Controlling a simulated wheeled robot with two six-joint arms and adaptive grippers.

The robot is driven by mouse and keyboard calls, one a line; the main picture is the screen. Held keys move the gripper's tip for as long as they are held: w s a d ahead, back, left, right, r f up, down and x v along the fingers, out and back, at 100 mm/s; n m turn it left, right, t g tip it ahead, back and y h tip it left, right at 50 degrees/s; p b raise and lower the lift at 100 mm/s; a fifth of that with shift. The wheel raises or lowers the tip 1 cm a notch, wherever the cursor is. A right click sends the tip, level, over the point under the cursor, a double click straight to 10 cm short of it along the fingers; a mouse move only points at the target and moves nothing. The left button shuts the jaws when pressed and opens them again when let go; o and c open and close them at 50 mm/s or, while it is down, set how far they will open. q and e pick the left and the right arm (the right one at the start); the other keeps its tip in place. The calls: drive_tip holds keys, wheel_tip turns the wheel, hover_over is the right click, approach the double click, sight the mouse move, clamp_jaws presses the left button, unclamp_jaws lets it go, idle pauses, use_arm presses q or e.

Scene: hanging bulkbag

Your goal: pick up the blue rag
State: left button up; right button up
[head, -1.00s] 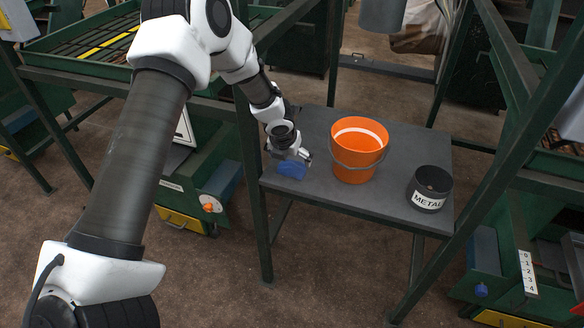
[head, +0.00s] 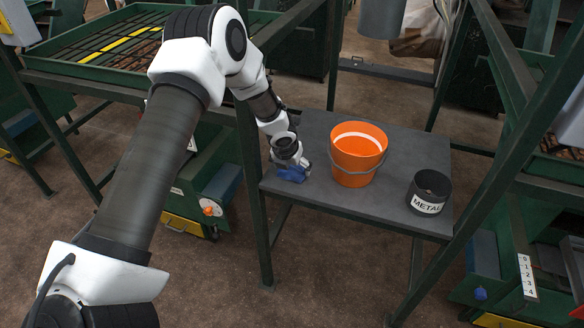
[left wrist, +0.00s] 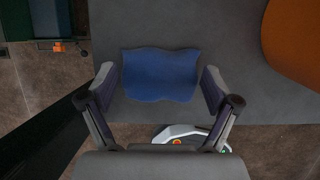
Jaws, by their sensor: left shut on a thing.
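The blue rag (head: 292,175) is at the left end of the grey table, near its front edge. In the left wrist view the rag (left wrist: 160,75) lies between the two fingers, with a wavy upper edge. The gripper hides part of the rag in the head view. I cannot tell whether the rag is clear of the table top. My right gripper is not in view.
An orange bucket (head: 357,155) stands just right of the gripper on the grey table (head: 330,197). A black pot marked METAL (head: 428,192) stands further right. Green frame posts (head: 252,200) rise around the table. The table's front middle is clear.

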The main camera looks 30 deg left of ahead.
use_arm(q)
wheel_tip(320, 180, up, 3)
drive_tip(key=shift+f+p, duration=0.2)
drive_tip(key=shift+p, duration=0.35)
drive_tip(key=shift+s+d+r+b, duration=0.1)
drive_tip(key=shift+d+r+b, duration=0.1)
drive_tip(key=shift+b, duration=0.2)
drive_tip(key=s+d+b, duration=0.2)
drive_tip(key=b, duration=0.1)
drive_tip(key=s+d+b, duration=0.2)
drive_tip(key=d+b, duration=0.1)
drive_tip(key=shift+s+f, duration=0.2)
drive_tip(key=shift+s, duration=0.2)
drive_tip(key=s+d+r+b, duration=0.2)
drive_tip(key=s+d+b, duration=0.1)
drive_tip(key=s+d, duration=0.2)
drive_tip(key=shift+s+d, duration=0.4)
drive_tip(key=shift+d, duration=0.25)
drive_tip(key=shift+o, duration=0.2)
